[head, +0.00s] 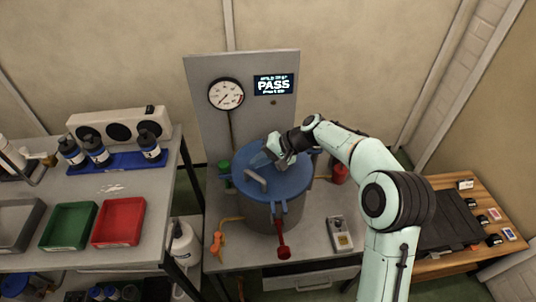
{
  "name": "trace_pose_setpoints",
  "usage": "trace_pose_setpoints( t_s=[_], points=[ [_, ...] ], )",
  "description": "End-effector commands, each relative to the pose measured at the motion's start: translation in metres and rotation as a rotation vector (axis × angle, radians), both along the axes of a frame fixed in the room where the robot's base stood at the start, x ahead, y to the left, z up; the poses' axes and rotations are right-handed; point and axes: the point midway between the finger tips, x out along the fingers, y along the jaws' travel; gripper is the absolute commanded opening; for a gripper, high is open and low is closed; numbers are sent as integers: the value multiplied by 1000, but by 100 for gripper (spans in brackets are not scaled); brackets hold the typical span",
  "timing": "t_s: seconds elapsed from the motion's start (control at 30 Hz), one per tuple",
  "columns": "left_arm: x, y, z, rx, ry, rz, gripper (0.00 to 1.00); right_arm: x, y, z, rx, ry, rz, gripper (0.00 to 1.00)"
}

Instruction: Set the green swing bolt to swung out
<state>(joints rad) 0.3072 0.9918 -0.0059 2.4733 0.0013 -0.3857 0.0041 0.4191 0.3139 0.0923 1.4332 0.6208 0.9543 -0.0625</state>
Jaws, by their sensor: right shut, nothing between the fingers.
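The sealed cylinder (262,213) is a grey-blue vessel with a blue lid (283,187) and a grey handle on top. The green swing bolt (224,167) shows as a green knob at the lid's back left edge. It is small, and I cannot tell whether it sits in its slot or is swung out. My right gripper (275,154) is shut and empty above the back part of the lid, to the right of the green bolt and apart from it. It hides part of the lid's back edge. My left gripper is not in view.
A red bolt (282,241) points outward at the front. Another red knob (340,173) is at the right, and an orange piece (216,244) is at the left. A panel (205,112) with gauge and PASS display stands behind. A small grey device (339,230) lies front right.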

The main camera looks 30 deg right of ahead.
Motion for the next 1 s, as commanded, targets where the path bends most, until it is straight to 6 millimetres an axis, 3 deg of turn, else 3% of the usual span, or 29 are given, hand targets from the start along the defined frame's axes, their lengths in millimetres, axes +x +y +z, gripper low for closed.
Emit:
trace_pose_setpoints(
  t_s=[0.17, 0.4, 1.0],
  points=[
    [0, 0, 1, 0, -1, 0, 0, 18, 22, -26, 1, 3, 3, 0],
    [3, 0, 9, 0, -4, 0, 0, 39, 44, -22, -1, -2, 2, 0],
    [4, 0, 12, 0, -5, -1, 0, 43, 48, -22, -6, 2, -1, 0]
  ],
)
